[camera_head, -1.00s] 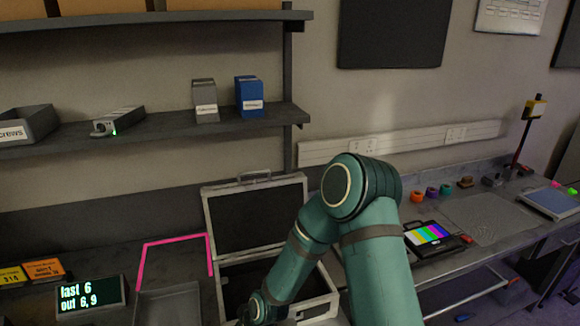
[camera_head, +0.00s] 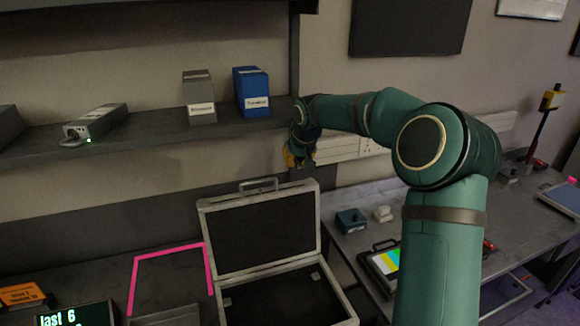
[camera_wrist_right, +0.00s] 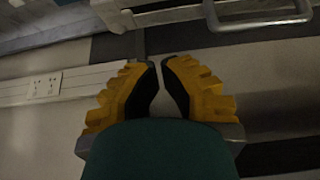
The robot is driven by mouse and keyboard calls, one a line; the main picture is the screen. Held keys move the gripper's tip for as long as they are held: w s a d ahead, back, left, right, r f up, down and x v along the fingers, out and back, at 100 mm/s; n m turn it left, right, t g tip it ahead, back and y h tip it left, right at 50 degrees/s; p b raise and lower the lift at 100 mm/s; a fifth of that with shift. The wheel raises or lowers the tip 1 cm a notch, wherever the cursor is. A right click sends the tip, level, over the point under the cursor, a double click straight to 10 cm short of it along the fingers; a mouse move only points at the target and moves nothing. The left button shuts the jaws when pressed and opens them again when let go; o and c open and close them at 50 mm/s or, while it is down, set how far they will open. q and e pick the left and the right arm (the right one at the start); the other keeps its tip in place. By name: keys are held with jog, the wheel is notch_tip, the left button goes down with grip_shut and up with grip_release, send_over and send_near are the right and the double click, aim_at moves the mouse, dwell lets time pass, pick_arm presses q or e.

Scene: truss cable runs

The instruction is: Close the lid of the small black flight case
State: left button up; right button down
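The small black flight case stands open on the bench in the head view, with a dark inside and light metal edging. Its lid (camera_head: 262,233) is raised and leans back, and its base (camera_head: 285,300) is partly cut off below. The lid's handle (camera_head: 258,185) sits on the top edge; a metal handle (camera_wrist_right: 262,18) also shows in the wrist view. My right gripper (camera_head: 294,158) is up above and right of the lid, apart from it, near the shelf end. Its yellow fingers (camera_wrist_right: 160,64) are almost together, with a narrow empty gap. My left gripper is out of view.
A shelf (camera_head: 150,135) above carries a blue box (camera_head: 251,92), a grey box (camera_head: 199,97) and a grey device (camera_head: 96,121). A pink outline (camera_head: 170,255) and a display (camera_head: 75,315) lie left. A colour-bar monitor (camera_head: 385,262) and small items stand right of the case.

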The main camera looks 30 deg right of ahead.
jog(key=a+x, duration=0.1)
jog(key=x, duration=0.8)
jog(key=shift+d+f+p, duration=0.15)
jog(key=shift+d+p, duration=0.2)
jog(key=shift+p, duration=0.1)
